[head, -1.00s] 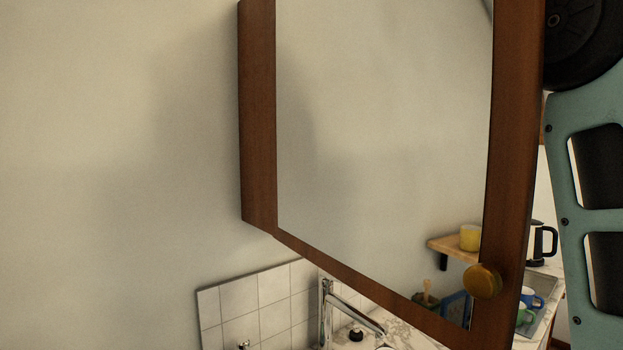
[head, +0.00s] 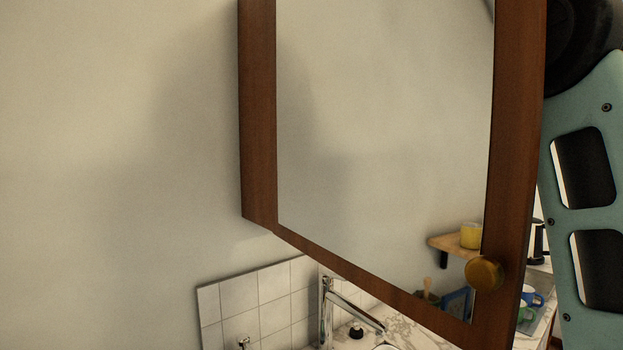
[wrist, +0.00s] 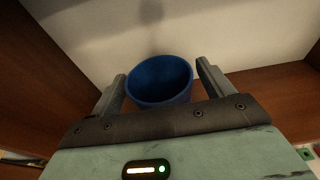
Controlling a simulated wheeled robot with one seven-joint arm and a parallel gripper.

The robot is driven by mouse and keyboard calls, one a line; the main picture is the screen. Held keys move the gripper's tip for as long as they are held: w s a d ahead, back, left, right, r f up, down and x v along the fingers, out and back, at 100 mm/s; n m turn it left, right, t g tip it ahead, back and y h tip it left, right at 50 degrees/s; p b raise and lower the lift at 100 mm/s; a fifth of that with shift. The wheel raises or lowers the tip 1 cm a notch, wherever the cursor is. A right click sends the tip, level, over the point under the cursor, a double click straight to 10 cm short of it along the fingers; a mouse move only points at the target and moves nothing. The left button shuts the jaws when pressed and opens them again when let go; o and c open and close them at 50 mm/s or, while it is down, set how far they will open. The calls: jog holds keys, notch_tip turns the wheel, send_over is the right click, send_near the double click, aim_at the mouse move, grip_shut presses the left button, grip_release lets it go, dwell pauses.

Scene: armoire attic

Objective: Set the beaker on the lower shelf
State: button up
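The beaker appears to be the dark blue, round, open-topped vessel (wrist: 160,80) in the wrist view. I look down into its mouth, and its lower part is hidden by my gripper. My gripper (wrist: 162,72) has one finger on each side of it. The fingers stand wide, with a visible gap at the right and a narrow one at the left, so the gripper looks open. The wooden shelf (wrist: 265,92) lies beside it inside the cabinet. The frames do not show clearly whether the vessel rests on this shelf, or which shelf it is.
A wood-framed cabinet door (head: 258,120) with a large pane and a round knob (head: 483,273) fills much of the head view, hiding the cabinet's inside. A faucet (head: 327,310) and a yellow mug (head: 471,236) show lower down. Wooden cabinet walls (wrist: 40,80) flank my gripper.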

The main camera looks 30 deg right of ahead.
jog(key=shift+r, duration=0.15)
jog(key=shift+s+r+p, duration=0.1)
jog(key=shift+r+p, duration=0.05)
jog(key=shift+p, duration=0.15)
jog(key=b+v, duration=0.2)
jog(key=v, duration=0.9)
jog(key=shift+s, duration=0.4)
jog(key=shift+d+r, duration=0.1)
jog(key=shift+d, duration=0.05)
